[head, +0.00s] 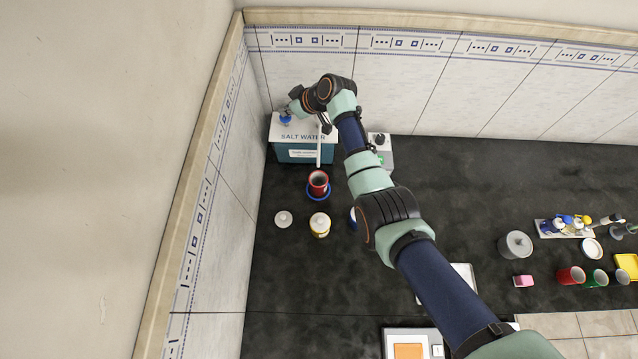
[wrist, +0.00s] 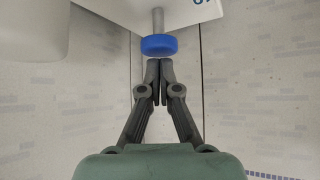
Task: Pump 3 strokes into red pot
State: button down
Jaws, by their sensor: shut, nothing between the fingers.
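The salt water dispenser (head: 296,152) is a teal box with a white lettered top, standing in the back left corner. Its blue pump knob (head: 286,120) sits on the top's left side. In the wrist view the knob (wrist: 159,45) is a blue disc on a grey rod. My gripper (head: 290,112) is at the knob; its fingertips (wrist: 160,64) are shut, empty and just short of the knob's face, with contact unclear. The white spout (head: 319,150) reaches forward toward the red pot (head: 318,180), which stands on a blue round base (head: 319,195).
A white lid (head: 284,219) and a yellow-and-white jar (head: 320,225) stand in front of the red pot. A grey device (head: 381,150) is right of the dispenser, partly behind my arm. Cups and bottles stand far right.

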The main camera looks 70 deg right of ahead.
jog(key=shift+f+b, duration=0.85)
jog(key=shift+f, duration=0.2)
jog(key=shift+r, duration=0.1)
jog(key=shift+r+p, duration=1.2)
jog(key=shift+r, duration=0.4)
jog(key=shift+f, duration=0.15)
